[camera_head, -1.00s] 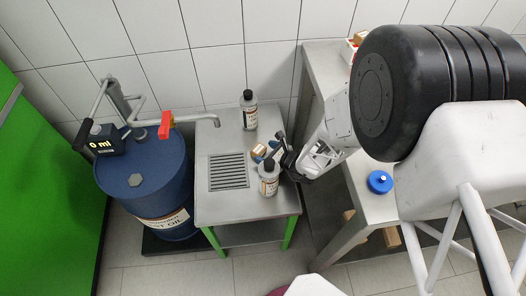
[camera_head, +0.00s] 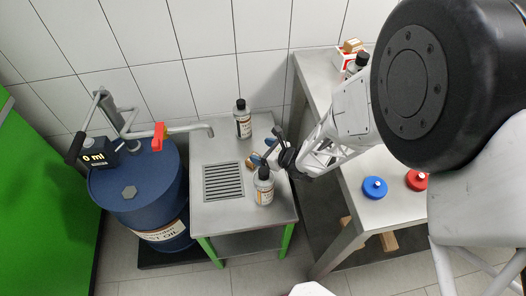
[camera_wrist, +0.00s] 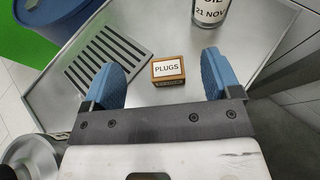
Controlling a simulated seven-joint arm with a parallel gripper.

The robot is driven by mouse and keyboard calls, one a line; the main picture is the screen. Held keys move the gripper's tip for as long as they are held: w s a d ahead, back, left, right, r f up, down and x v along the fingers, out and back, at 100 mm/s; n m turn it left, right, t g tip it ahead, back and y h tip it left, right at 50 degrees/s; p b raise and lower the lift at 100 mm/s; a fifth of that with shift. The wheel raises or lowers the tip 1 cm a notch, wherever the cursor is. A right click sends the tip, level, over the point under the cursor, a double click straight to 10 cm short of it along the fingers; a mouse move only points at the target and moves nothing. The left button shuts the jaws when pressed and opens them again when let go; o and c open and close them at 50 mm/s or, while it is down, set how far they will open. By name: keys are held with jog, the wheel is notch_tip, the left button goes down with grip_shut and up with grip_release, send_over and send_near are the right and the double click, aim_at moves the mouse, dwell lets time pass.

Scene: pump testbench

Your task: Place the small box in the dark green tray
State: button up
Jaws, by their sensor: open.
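The small box (camera_wrist: 168,70) is brown with a white "PLUGS" label. It sits on the metal table beside the drain grate, and shows as a small tan shape in the head view (camera_head: 250,162). My gripper (camera_wrist: 163,64) is open, with one blue finger to the left and one to the right of the box. The box lies a little beyond them, with gaps on both sides. In the head view my gripper (camera_head: 261,153) is low over the table between two bottles. I see no dark green tray in these frames.
A bottle (camera_head: 264,187) stands close in front of my gripper, and another bottle (camera_head: 243,120) stands behind. A blue oil drum (camera_head: 140,185) is at left. The right table holds a blue cap (camera_head: 374,187), a red cap (camera_head: 417,180) and a box (camera_head: 351,57).

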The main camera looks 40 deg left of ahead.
jog(key=shift+o, duration=0.5)
jog(key=shift+s, duration=0.1)
jog(key=s+a+n+g+h, duration=0.3)
jog(key=s+n+g+h, duration=0.3)
jog(key=n, duration=0.8)
jog(key=w+n+t+h, duration=0.1)
jog(key=n+h, duration=0.1)
jog(key=n, duration=0.4)
jog(key=w+a+n+t+h, duration=0.1)
jog(key=w+n+t+h, duration=0.1)
jog(key=n, duration=0.3)
jog(key=w+f+n+t+h, duration=0.1)
jog(key=n+h, duration=0.2)
jog(key=n, duration=0.3)
jog(key=shift+w+a+n+h, duration=0.3)
jog(key=shift+a+h, duration=0.05)
jog(key=shift+h, duration=0.05)
jog(key=n, duration=0.1)
jog(key=w+n+t, duration=0.1)
jog(key=n, duration=0.1)
jog(key=a+n+t+h, duration=0.1)
jog(key=shift+w, duration=0.25)
jog(key=shift+d+f, duration=0.2)
jog(key=shift+f, duration=1.05)
